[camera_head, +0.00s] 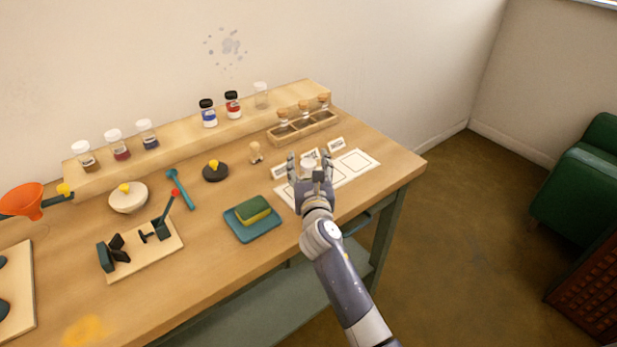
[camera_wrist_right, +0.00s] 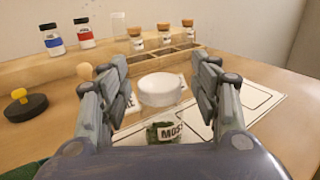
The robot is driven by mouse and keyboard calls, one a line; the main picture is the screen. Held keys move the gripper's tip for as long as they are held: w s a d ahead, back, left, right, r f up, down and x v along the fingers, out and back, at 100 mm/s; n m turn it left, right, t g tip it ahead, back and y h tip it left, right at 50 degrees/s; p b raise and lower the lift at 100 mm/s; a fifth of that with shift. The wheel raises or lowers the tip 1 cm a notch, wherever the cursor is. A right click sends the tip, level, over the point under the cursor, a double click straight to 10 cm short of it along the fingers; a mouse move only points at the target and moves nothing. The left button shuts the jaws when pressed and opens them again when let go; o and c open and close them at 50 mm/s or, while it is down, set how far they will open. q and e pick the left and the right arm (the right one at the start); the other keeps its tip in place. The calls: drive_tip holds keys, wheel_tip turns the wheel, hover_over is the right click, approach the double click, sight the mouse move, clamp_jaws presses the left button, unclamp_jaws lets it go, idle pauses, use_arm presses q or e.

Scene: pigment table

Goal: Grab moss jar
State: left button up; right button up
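The moss jar (camera_wrist_right: 163,128) has a white lid, clear sides, green contents and a label reading "MOSS". It stands on the white marked sheet (camera_head: 352,167). In the head view its white lid (camera_head: 308,164) shows between my right gripper's fingers. My right gripper (camera_head: 310,167) is open around the jar. In the right wrist view the fingers (camera_wrist_right: 160,88) stand on both sides of the lid, with gaps between them and it. The jar's lower part is hidden by the gripper's palm. My left gripper is not in view.
A wooden rack (camera_head: 303,127) with several cork-topped jars stands just behind. A teal tray (camera_head: 252,226) with a green and yellow sponge (camera_head: 253,210) lies to the left. A small wooden knob-like piece (camera_head: 256,152) stands nearby. The sheet's right part is clear.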

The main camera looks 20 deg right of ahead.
drive_tip(key=c, duration=1.1)
clamp_jaws()
drive_tip(key=shift+r, duration=0.1)
